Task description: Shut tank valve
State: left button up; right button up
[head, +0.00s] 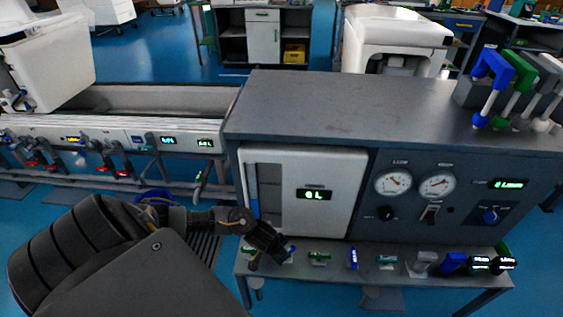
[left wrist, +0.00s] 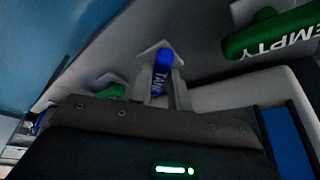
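The blue tank valve handle (left wrist: 162,68), marked "TANK", stands just beyond the dark body of my left gripper in the left wrist view. Pale grey parts flank it; I cannot tell whether they are fingers or its mount. In the head view a bit of blue handle (head: 291,249) shows just right of my left gripper (head: 272,247), at the left end of the low shelf. Whether the fingers touch the handle cannot be told. My right gripper is in neither view.
A green valve marked "EMPTY" (left wrist: 270,35) is close on the right in the wrist view. Another green valve (left wrist: 115,91) is on the left. More valves line the shelf (head: 420,290) under the grey cabinet (head: 340,105). The cabinet's white front panel (head: 335,215) is just above my gripper.

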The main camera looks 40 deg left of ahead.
pick_arm(q)
grip_shut()
jog(key=shift+a, duration=0.1)
jog(key=shift+r+m+p, duration=0.15)
jog(key=shift+m+p, duration=0.45)
jog(key=m+p, duration=0.1)
jog(key=m, duration=0.1)
jog(key=m+h, duration=0.1)
jog(key=shift+w+a+m+g+h+p, duration=0.2)
jog(key=shift+a+m+g+h+p, duration=0.1)
jog(key=shift+a+m+g+p, duration=0.1)
jog(key=shift+w+m+g+h, duration=0.15)
jog(key=shift+m+g+h, duration=0.15)
jog(key=shift+m, duration=0.7)
jog(key=shift+a+m, duration=0.15)
jog(key=shift+m, duration=0.35)
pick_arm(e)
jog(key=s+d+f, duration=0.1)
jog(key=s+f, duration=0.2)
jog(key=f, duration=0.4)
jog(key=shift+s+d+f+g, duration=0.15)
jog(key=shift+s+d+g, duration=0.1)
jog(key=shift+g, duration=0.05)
